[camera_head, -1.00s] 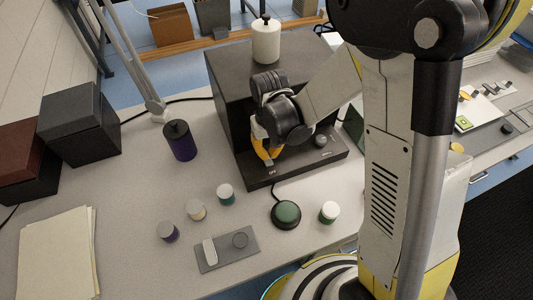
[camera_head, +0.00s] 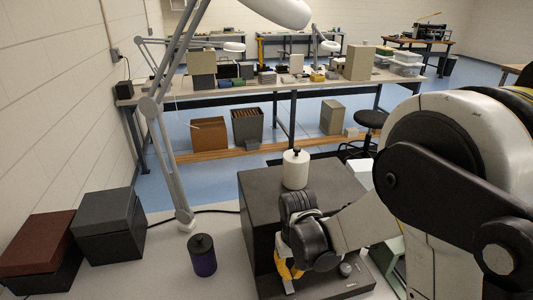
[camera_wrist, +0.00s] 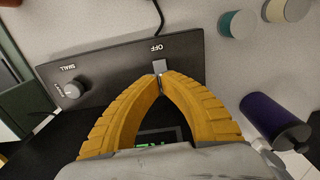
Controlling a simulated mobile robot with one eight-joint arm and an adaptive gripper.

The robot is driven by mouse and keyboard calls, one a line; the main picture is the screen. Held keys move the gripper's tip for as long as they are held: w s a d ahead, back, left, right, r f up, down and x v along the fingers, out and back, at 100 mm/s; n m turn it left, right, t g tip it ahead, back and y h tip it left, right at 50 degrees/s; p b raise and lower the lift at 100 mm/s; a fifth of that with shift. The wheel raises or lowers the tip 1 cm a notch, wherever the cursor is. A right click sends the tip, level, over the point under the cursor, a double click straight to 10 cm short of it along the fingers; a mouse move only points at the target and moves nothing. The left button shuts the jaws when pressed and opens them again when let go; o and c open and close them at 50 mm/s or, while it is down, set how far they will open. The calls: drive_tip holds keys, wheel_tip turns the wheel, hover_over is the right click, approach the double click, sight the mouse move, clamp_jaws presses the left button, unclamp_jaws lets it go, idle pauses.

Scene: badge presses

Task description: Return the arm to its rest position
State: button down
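My gripper (camera_head: 288,284) is low at the front of the dark press box (camera_head: 262,190) in the head view, with my arm reaching in from the right. In the wrist view its two yellow fingers (camera_wrist: 160,84) come together at the tips, right at a small metal lever (camera_wrist: 158,67) on the black panel (camera_wrist: 112,66), beside the word OFF. Nothing shows held between the fingers. I cannot tell whether the tips touch the lever. A round knob (camera_wrist: 73,90) sits on the same panel, to the left.
A purple canister (camera_head: 203,257) stands left of the box, and a white canister (camera_head: 295,170) stands on top. A lamp arm (camera_head: 166,150) rises behind. Dark boxes (camera_head: 110,226) stand at left. Small jars (camera_wrist: 238,24) lie beyond the panel. A far workbench (camera_head: 240,94) stands across the aisle.

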drive_tip(key=s+d+r+m+t, duration=0.1)
drive_tip(key=s+d+r+t, duration=0.2)
drive_tip(key=r, duration=0.7)
drive_tip(key=s+d+r+m+t, duration=0.1)
drive_tip(key=s+d+r+t, duration=0.3)
drive_tip(key=s+d+r, duration=0.2)
drive_tip(key=v, duration=0.4)
drive_tip(key=shift+d+r, duration=0.2)
drive_tip(key=shift+d, duration=0.05)
